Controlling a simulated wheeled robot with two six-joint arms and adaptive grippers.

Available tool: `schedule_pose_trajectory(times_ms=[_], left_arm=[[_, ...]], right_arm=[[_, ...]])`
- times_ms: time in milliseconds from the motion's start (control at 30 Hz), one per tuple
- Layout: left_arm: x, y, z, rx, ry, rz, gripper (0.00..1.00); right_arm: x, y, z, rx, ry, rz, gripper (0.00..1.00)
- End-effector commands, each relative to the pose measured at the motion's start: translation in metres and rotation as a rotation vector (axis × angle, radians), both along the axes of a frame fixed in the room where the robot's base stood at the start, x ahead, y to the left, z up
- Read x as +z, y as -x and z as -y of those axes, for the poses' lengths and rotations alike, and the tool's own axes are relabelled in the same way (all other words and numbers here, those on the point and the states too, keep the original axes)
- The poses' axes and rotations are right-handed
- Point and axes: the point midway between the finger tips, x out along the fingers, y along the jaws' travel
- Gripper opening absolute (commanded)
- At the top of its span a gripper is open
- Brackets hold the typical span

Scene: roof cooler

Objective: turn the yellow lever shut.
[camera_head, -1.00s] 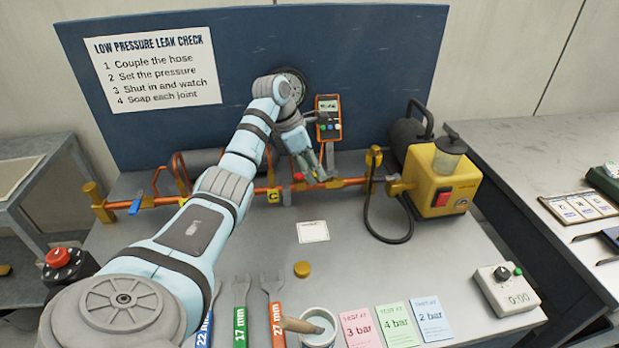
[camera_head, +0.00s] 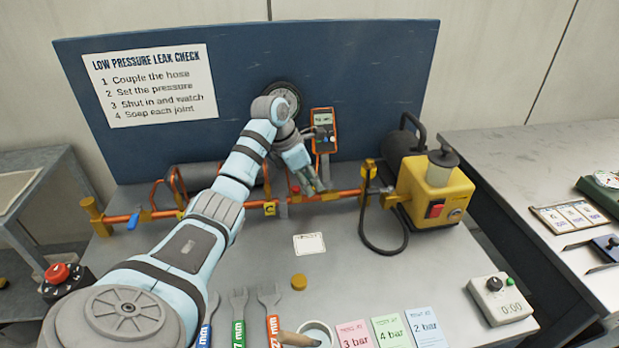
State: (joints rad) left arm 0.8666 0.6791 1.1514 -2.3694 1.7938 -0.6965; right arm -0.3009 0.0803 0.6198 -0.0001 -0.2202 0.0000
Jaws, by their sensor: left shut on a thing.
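My left gripper (camera_head: 318,186) reaches down to the orange pipe (camera_head: 345,194) at the middle of the bench, just right of a small red part (camera_head: 295,189). Its jaws are closed on a small part at the pipe, which appears to be the yellow lever. The fingers hide nearly all of it, so I cannot tell its angle. To the right, an upright yellow fitting (camera_head: 369,168) with a black hose stands apart from the gripper. A blue lever (camera_head: 133,219) sits at the pipe's left end. My right gripper is not in view.
An orange meter (camera_head: 323,131) stands close behind the gripper. A yellow pump (camera_head: 435,190) is at the right. Wrenches (camera_head: 238,320), a pot (camera_head: 318,333) and coloured cards (camera_head: 389,331) lie along the front. The bench between pipe and cards is mostly clear.

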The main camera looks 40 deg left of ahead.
Motion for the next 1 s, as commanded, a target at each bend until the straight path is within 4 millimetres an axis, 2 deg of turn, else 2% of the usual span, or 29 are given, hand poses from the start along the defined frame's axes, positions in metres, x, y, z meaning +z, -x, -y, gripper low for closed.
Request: schedule_pose_trajectory(times_ms=[67, 100, 200, 567, 800, 900, 1000], left_arm=[[-0.001, 0.000, -0.001, 0.001, -0.001, -0.001, 0.00], [-0.001, 0.000, -0.001, 0.001, -0.001, -0.001, 0.18], [-0.001, 0.000, -0.001, 0.001, -0.001, -0.001, 0.34], [0.005, 0.002, -0.002, 0.000, -0.002, 0.000, 0.35], [0.050, 0.018, -0.012, 0.002, -0.003, 0.003, 0.35], [0.064, 0.023, -0.014, 0.001, -0.002, 0.001, 0.35], [0.069, 0.025, -0.015, 0.000, -0.001, 0.000, 0.35]], right_arm=[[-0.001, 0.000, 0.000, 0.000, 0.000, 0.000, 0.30], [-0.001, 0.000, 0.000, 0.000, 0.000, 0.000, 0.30], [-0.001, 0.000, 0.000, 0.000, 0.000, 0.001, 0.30], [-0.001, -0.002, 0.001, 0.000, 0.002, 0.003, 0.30], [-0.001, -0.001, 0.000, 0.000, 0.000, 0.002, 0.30], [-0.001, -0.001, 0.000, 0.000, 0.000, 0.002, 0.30], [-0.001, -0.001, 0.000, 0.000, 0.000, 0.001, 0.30]])
